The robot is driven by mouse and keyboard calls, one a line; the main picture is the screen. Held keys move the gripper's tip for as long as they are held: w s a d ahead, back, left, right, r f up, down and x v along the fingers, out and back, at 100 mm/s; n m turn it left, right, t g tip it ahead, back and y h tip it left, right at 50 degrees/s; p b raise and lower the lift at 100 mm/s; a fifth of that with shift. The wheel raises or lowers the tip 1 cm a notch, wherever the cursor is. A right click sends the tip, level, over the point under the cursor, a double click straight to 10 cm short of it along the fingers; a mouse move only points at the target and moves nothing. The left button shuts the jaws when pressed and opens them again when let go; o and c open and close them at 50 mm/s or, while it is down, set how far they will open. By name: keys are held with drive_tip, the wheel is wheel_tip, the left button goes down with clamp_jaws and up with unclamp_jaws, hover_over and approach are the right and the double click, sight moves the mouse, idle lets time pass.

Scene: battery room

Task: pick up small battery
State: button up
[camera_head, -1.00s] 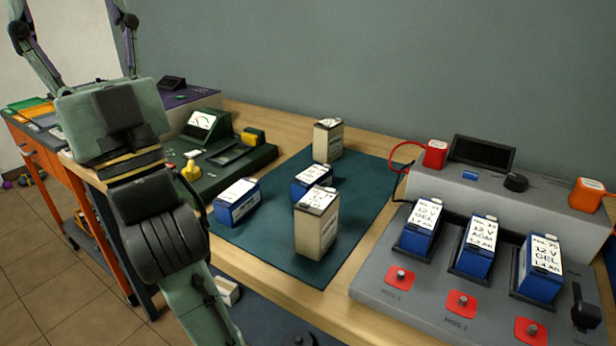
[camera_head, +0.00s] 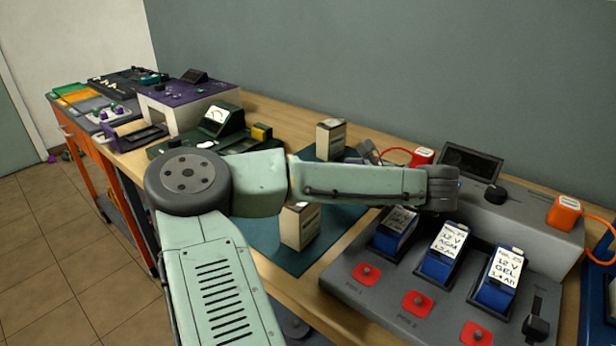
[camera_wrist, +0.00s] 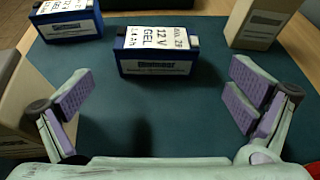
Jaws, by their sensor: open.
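In the wrist view a blue battery with a white "12 V GEL" label (camera_wrist: 157,52) lies on the dark green mat (camera_wrist: 165,135), just beyond my gripper (camera_wrist: 160,93). A second blue battery (camera_wrist: 66,19) lies farther off at the upper left. In the head view my arm hides the blue batteries on the mat and most of my gripper. Which battery is the small one is not marked.
Two beige batteries stand on the mat, a near one (camera_head: 300,230) and a far one (camera_head: 330,140); they flank my gripper in the wrist view. A grey charging station (camera_head: 385,290) at the right holds three blue batteries. A dark green meter unit (camera_head: 218,122) stands left.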

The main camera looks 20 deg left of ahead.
drive_tip(key=shift+s+a+f, duration=0.15)
drive_tip(key=shift+s+a, duration=0.1)
drive_tip(key=shift+a, duration=0.2)
drive_tip(key=shift+p+x, duration=0.4)
drive_tip(key=shift+x, duration=0.7)
drive_tip(key=x, duration=0.1)
drive_tip(key=p+x, duration=0.1)
drive_tip(key=x, duration=0.2)
drive_tip(key=shift+w+a+r+p, duration=0.1)
drive_tip(key=shift+w+r+p, duration=0.1)
drive_tip(key=shift+r+p, duration=0.1)
drive_tip(key=shift+w+a+f, duration=0.15)
drive_tip(key=shift+a+f, duration=0.05)
drive_tip(key=shift+f, duration=0.1)
drive_tip(key=c, duration=1.6)
drive_tip(key=shift+r, duration=0.1)
drive_tip(key=shift+c, duration=0.5)
drive_tip(key=shift+r, duration=0.1)
